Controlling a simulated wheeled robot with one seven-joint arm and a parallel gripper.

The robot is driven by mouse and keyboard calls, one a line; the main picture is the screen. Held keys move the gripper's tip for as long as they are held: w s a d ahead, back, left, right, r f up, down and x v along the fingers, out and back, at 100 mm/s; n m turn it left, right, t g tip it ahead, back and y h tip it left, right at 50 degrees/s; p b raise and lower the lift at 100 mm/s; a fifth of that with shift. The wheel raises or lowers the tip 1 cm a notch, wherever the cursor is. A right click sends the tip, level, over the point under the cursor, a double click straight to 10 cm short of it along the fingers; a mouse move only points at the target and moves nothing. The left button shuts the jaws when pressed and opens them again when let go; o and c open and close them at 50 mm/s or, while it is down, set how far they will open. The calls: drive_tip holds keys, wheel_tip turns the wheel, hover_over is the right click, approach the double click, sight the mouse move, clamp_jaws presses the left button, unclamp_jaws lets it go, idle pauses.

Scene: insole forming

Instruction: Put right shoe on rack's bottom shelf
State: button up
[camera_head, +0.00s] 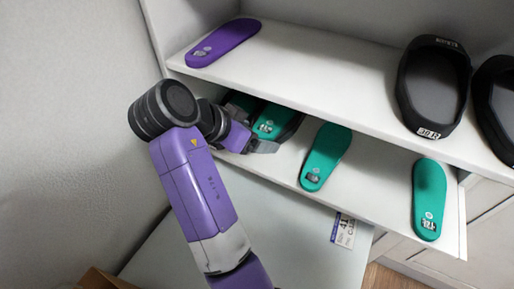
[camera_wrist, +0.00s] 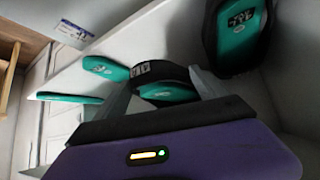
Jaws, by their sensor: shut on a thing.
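The rack's lower shelf (camera_head: 380,180) is white and runs below an upper shelf. My gripper (camera_head: 262,146) is at the left part of this lower shelf, shut on a black shoe with a green insole inside (camera_head: 275,122). The shoe and its white label (camera_wrist: 142,69) show between my fingers in the wrist view. It is at or just above the lower shelf; I cannot tell whether it rests there. A second black shoe with a green insole (camera_wrist: 240,28) stands close by; in the head view it is mostly hidden behind my wrist.
Two loose green insoles (camera_head: 325,157) (camera_head: 429,199) lie further right on the lower shelf. The upper shelf (camera_head: 310,70) holds a purple insole (camera_head: 223,43) and two black shoes (camera_head: 407,85) (camera_head: 488,115). A grey surface with a label (camera_head: 344,230) lies below. A wall is at the left.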

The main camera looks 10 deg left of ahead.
sight(257, 160)
drive_tip(key=shift+w+d, duration=0.15)
drive_tip(key=shift+w, duration=0.25)
wheel_tip(257, 160, down, 6)
drive_tip(key=shift+s+p, duration=0.1)
drive_tip(key=shift+p, duration=0.8)
drive_tip(key=shift+w+f, duration=0.2)
drive_tip(key=shift+f, duration=0.35)
drive_tip(key=o, duration=1.5)
drive_tip(key=shift+o, duration=0.2)
drive_tip(key=b+v, duration=0.2)
drive_tip(key=v, duration=1)
